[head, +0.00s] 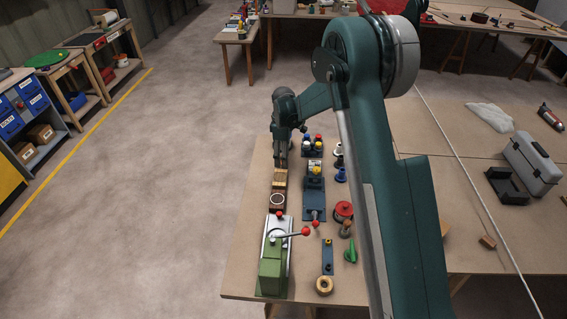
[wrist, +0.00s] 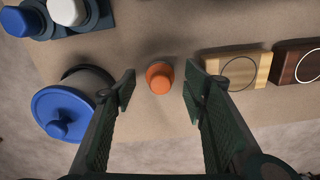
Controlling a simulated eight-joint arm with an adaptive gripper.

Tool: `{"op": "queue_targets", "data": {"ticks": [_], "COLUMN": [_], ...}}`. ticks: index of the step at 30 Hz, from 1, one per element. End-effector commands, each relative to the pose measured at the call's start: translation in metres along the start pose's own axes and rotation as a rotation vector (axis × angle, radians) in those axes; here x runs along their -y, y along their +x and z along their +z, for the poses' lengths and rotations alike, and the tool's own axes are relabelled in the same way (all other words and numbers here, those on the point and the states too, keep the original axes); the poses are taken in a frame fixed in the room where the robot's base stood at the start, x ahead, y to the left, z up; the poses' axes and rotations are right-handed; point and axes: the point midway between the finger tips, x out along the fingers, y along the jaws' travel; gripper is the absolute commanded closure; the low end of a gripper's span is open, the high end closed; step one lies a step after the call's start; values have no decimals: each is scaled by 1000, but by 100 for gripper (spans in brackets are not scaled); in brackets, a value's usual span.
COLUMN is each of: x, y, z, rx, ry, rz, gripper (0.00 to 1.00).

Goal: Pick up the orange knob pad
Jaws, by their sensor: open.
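The orange knob pad (wrist: 160,77) shows in the wrist view as a small orange round knob on the tan tabletop. My gripper (wrist: 160,88) is open, with one dark ridged finger on each side of the knob in the picture and a gap on both sides. I cannot tell how far above the knob the fingertips are. In the head view my gripper (head: 281,160) points down near the table's far left part, and the orange knob pad cannot be made out there.
In the wrist view a blue-lidded pot (wrist: 64,112) is close by the left finger. A light wood block (wrist: 240,66) with a ring lies close to the right finger, beside a dark wood block (wrist: 298,66). In the head view a green lever machine (head: 273,262) stands nearer.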

Motion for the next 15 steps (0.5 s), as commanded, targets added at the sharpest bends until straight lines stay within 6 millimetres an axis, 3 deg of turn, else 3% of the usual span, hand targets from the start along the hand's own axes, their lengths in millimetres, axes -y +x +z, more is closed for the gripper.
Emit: {"op": "queue_targets", "data": {"ticks": [5, 15], "x": [0, 0], "y": [12, 12], "z": [0, 0], "rx": [0, 0], "ry": [0, 0], "rz": [0, 0], "gripper": [56, 56]}}
